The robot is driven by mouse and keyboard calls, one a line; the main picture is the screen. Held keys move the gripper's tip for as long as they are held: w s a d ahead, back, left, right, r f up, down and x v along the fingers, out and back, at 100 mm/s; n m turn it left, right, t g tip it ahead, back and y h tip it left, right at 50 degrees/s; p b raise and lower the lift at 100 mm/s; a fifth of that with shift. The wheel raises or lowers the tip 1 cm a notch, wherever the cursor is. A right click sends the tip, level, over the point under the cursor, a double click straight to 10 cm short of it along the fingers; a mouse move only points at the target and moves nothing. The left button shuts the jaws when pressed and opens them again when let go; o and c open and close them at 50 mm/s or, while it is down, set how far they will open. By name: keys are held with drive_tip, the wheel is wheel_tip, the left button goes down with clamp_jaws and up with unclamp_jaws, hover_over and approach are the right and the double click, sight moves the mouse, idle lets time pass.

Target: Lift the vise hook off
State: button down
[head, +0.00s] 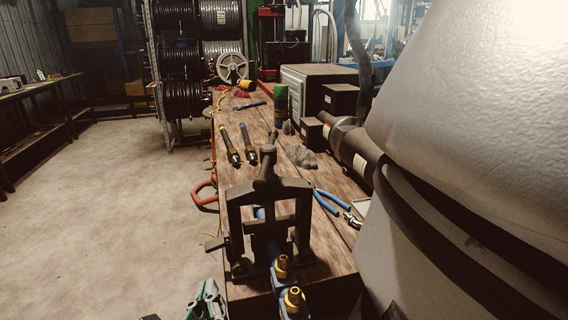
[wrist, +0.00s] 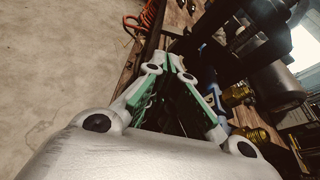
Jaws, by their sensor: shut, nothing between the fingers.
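The dark metal pipe vise (head: 295,190) stands upright at the near end of the wooden bench in the head view, with a screw and handle on top. A short dark piece sticks out at its lower left; I cannot tell for sure which part is the hook. Blue hose passes through the vise, and brass fittings (head: 296,299) show in front of it. My gripper (head: 207,298) is at the bottom edge, left of the fittings. In the wrist view my gripper (wrist: 169,62) has its green-padded fingers together and empty, close to the dark vise parts (wrist: 217,25); contact is unclear.
The bench (head: 232,177) carries two dark hose ends with fittings, blue-handled pliers (head: 326,202), a green can (head: 281,104) and dark boxes. An orange hose (head: 204,194) hangs at its left edge. Open floor (head: 110,190) lies to the left. A large grey body fills the right.

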sight(218, 246)
drive_tip(key=shift+w, duration=0.1)
drive_tip(key=x, duration=0.9)
drive_tip(key=shift+w, duration=0.35)
